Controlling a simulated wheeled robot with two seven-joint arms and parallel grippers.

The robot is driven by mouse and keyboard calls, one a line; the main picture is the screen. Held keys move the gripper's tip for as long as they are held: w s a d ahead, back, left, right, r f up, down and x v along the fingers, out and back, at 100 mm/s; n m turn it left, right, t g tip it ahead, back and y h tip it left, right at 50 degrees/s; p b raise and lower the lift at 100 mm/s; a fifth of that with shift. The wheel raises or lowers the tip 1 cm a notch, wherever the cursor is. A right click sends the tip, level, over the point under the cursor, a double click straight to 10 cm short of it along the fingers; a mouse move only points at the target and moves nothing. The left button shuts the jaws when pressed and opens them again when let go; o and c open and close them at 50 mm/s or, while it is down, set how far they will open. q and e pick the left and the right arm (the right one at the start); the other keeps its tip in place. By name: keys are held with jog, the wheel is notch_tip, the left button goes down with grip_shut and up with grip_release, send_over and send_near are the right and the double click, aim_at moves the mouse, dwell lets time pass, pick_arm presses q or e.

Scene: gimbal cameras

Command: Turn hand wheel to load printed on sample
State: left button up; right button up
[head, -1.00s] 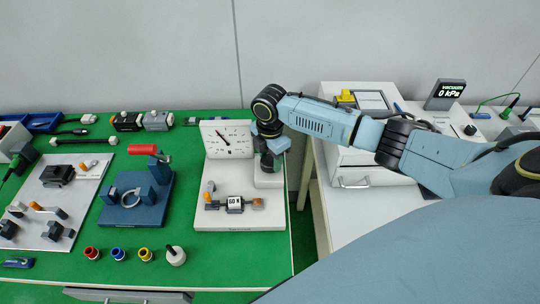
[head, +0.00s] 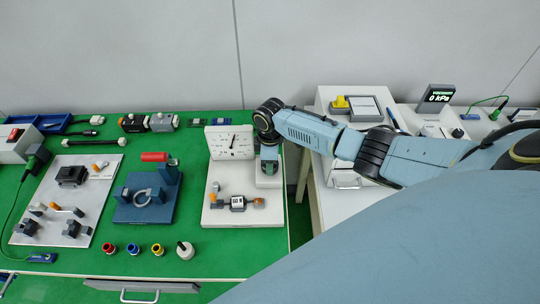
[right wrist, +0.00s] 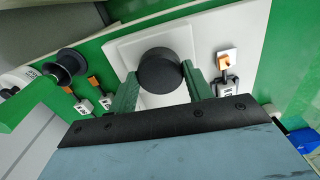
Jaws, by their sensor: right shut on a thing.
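The white tester (head: 220,216) stands at the right end of the green bench. Its upright dial (head: 231,142) has a black needle pointing nearly straight up, leaning slightly right. The sample (head: 238,203) is a dark block with a white printed label, held between orange-tipped parts; the label is too small to read now. My right gripper (head: 268,162) points down over the tester's raised block, right of the dial. In the right wrist view its green fingers (right wrist: 160,78) are shut on the round black hand wheel (right wrist: 166,71). My left gripper is not in view.
A blue fixture (head: 146,207) with a red handle stands left of the tester. Red, blue and yellow rings (head: 133,249) and a white knobbed piece (head: 185,250) lie in front. A white cabinet (head: 352,135) stands right, beyond a gap.

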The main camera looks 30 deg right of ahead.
jog(key=shift+m+p, duration=0.3)
jog(key=shift+m, duration=0.3)
jog(key=o, duration=1)
jog(key=shift+r, duration=0.1)
notch_tip(320, 180, up, 13)
jog(key=shift+r+p, duration=0.15)
jog(key=shift+p, duration=0.35)
